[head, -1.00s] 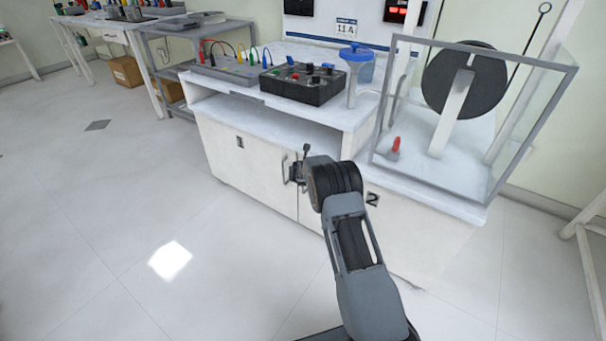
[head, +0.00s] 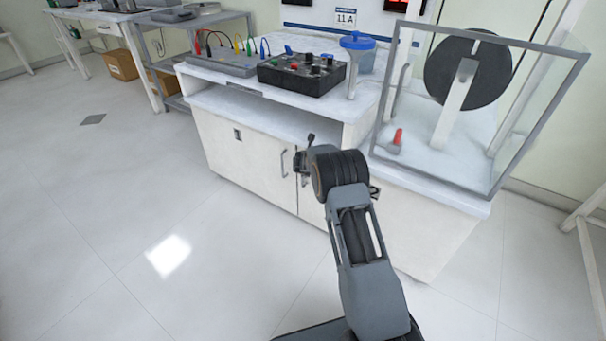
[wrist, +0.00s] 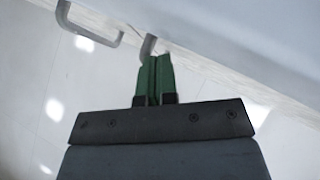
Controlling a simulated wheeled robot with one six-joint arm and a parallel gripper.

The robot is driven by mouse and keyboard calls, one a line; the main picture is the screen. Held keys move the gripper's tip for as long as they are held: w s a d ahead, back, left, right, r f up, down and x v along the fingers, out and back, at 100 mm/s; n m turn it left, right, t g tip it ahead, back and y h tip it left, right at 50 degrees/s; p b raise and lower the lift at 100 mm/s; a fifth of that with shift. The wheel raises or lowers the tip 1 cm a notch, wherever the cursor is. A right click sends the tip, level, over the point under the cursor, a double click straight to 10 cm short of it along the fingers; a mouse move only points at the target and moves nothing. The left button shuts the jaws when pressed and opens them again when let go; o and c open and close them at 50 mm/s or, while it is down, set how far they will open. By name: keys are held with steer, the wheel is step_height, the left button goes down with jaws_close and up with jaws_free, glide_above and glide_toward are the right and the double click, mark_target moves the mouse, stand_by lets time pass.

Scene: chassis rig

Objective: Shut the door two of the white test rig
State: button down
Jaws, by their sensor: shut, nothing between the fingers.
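The white test rig (head: 238,155) is a white cabinet with two doors side by side below an open shelf.
The left door's handle (head: 284,163) sticks out beside my gripper. On top stand a black control box (head: 300,75), a blue-lidded container (head: 357,55) and a clear case (head: 480,110) with a black disc. The floor (head: 110,220) at left is clear.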

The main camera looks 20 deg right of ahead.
steer(key=s+a+f+b+v, duration=0.1)
steer(key=f+v, duration=0.1)
steer(key=v, duration=1.1)
steer(key=s+a+r+n+y+p, duration=0.2)
steer(key=s+a+r+n+p, duration=0.15)
steer(key=r+n+p, duration=0.5)
steer(key=s+a+r+n+y+p, duration=0.2)
steer(key=s+r+n+p, duration=0.3)
steer(key=r, duration=0.7)
steer(key=s+a+r+n+y+p, duration=0.25)
steer(key=s+r+n+p, duration=0.25)
steer(key=r+n, duration=0.45)
steer(key=s+d+r+n+g+h+p, duration=0.1)
steer(key=s+d+r+n+g+p, duration=0.1)
steer(key=s+r+n+p, duration=0.5)
steer(key=s+d+r+n+g+h+p, duration=0.2)
steer(key=s+r+n+p, duration=0.5)
steer(key=s, duration=0.7)
steer(key=shift+r+n+g+p, duration=0.3)
steer(key=shift+n+g+p, duration=0.3)
steer(key=shift+n, duration=0.6)
steer(key=shift+d+h, duration=0.1)
steer(key=shift+h, duration=0.15)
